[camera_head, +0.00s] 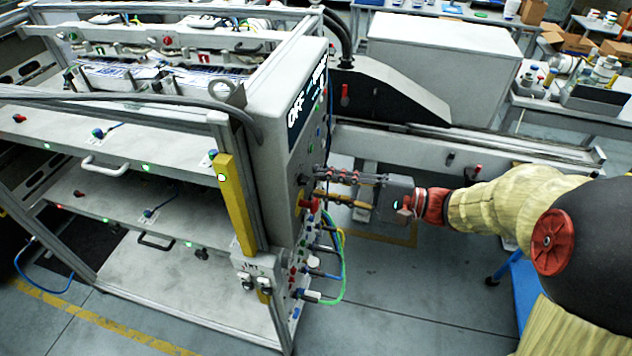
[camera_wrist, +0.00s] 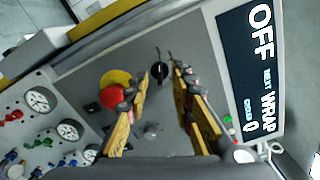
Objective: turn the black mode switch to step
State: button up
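The black mode switch (camera_wrist: 158,70) is a small round knob on the grey panel (camera_wrist: 193,40), with a light pointer line on it, in the wrist view. My gripper (camera_wrist: 158,82) is open, and its two yellow-and-dark fingers stand on either side of the knob with a visible gap to each. Nothing is held. In the head view my gripper (camera_head: 322,183) reaches the panel face from the right, and its fingertips partly hide the knob area. The screen (camera_wrist: 262,70) beside the switch reads OFF and WRAP, with a 0 below. The step label cannot be read.
A red mushroom button (camera_wrist: 113,96) on a yellow disc (camera_wrist: 117,78) sits close beside my left finger in the wrist view. Gauges (camera_wrist: 40,100) and small valves line the panel's left. Green and blue hoses (camera_head: 340,265) hang below the panel. Open floor (camera_head: 420,285) lies right of the cabinet.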

aim_at(304, 180)
jog(key=shift+x, duration=1.45)
jog(key=shift+c, duration=0.6)
grip_shut()
